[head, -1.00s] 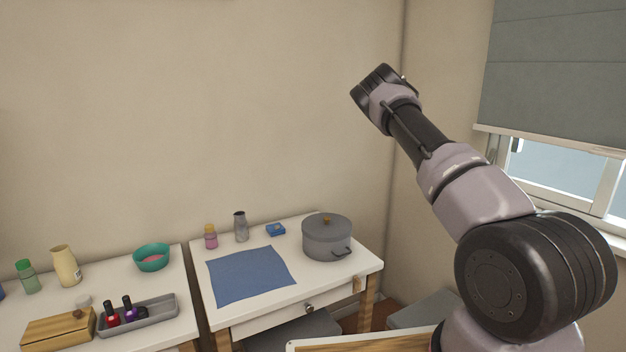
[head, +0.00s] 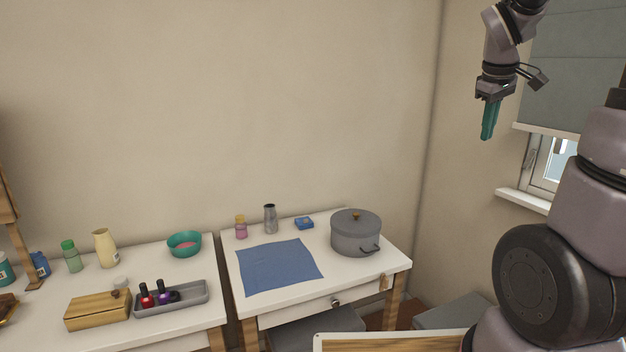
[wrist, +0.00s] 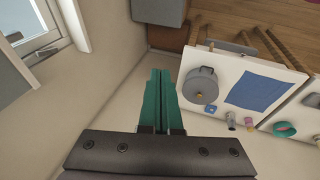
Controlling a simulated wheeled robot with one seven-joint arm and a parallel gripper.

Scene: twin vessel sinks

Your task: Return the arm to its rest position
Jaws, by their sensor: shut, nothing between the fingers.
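My gripper (head: 489,120) hangs in the air at the upper right of the head view, in front of the corner wall and near the window blind. Its green fingers point down, are closed together and hold nothing. In the wrist view the gripper (wrist: 158,88) shows the two green fingers side by side, over bare wall and floor far beyond. My arm reaches up along the right edge of the head view, partly cut off by the frame.
A white table (head: 300,292) holds a grey lidded pot (head: 355,235), a blue cloth (head: 278,266) and small bottles. A second table at left carries a teal bowl (head: 184,244), a grey tray (head: 190,301) and a wooden box (head: 97,311). A window (head: 556,160) is at right.

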